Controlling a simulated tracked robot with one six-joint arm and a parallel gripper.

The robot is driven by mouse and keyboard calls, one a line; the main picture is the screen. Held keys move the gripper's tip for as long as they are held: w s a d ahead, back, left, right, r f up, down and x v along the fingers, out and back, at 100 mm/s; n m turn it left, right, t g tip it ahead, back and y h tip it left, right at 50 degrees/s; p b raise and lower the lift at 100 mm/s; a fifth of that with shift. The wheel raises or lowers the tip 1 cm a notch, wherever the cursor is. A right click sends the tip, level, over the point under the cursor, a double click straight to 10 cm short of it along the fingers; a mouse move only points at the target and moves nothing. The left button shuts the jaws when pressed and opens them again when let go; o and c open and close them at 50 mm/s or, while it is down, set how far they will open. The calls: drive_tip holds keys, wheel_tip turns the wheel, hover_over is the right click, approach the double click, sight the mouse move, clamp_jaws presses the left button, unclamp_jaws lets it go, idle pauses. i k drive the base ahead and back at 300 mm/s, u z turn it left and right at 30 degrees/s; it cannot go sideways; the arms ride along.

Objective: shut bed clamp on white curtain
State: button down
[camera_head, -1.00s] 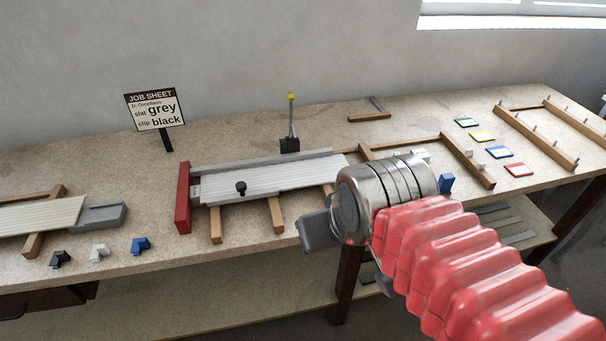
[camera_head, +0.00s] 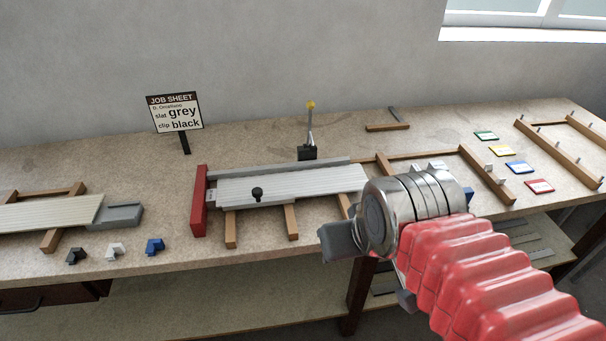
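The white curtain (camera_head: 300,187) is a ribbed panel of pale slats lying flat on the assembly bed, against a red end stop (camera_head: 199,201). The bed clamp appears to be the upright lever with a yellow tip (camera_head: 310,132) on a black base at the bed's back edge; its lever stands up, off the curtain. My gripper (camera_head: 368,270) is in front of the bed's right end, apart from the clamp. Its grey parts show beside the wrist, but the fingertips are mostly hidden.
A job sheet (camera_head: 175,113) reads slat grey, clip black. Black (camera_head: 76,256), white (camera_head: 115,250) and blue (camera_head: 155,246) clips lie at the front left. Another slatted panel (camera_head: 45,213) lies far left. Wooden frames and coloured cards (camera_head: 517,167) are at right.

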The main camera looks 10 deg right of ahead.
sight(309, 104)
drive_tip(key=z, duration=0.05)
drive_tip(key=k, duration=0.5)
drive_tip(key=u, duration=0.9)
drive_tip(key=i, duration=1.45)
drive_tip(key=z, duration=0.1)
